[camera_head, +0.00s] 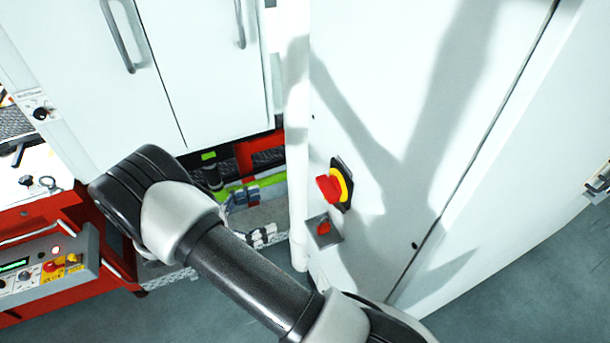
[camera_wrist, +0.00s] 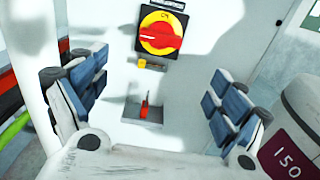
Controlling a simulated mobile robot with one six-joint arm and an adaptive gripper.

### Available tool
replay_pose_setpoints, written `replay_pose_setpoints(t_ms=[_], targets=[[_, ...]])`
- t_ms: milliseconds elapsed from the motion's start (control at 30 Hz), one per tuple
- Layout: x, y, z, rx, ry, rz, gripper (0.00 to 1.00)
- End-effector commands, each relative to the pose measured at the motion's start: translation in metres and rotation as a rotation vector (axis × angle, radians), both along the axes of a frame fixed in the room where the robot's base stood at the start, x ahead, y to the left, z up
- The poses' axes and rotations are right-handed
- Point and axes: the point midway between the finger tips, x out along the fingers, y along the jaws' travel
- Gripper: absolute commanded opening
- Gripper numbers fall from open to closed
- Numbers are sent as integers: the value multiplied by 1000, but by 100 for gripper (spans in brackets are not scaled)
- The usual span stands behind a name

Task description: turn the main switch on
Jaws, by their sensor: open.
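The main switch (camera_head: 329,187) is a red rotary knob on a yellow disc and black plate, on the white cabinet side. In the wrist view the switch (camera_wrist: 161,33) is at top centre, its red handle lying about horizontal. A small label above it is too blurred to read. My gripper (camera_wrist: 157,95) is open, with blue-padded fingers apart on either side of the picture. The switch appears above and between the fingertips, untouched. In the head view my gripper (camera_head: 250,212) is left of the switch, partly hidden by my arm.
Below the switch is a grey plate with a small red switch (camera_head: 323,229), also in the wrist view (camera_wrist: 144,109). A white post (camera_head: 297,170) stands at the cabinet's left edge. A red machine with a control panel (camera_head: 45,268) is at left. Grey floor is clear at lower right.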

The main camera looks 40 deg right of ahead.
Motion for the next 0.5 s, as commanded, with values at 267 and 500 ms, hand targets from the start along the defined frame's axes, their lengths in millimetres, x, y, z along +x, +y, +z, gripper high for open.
replay_pose_setpoints(t_ms=[267, 500], targets=[[-8, -31, -1, -7, 9, 0, 90], [-21, -82, -1, -6, 8, -2, 90]])
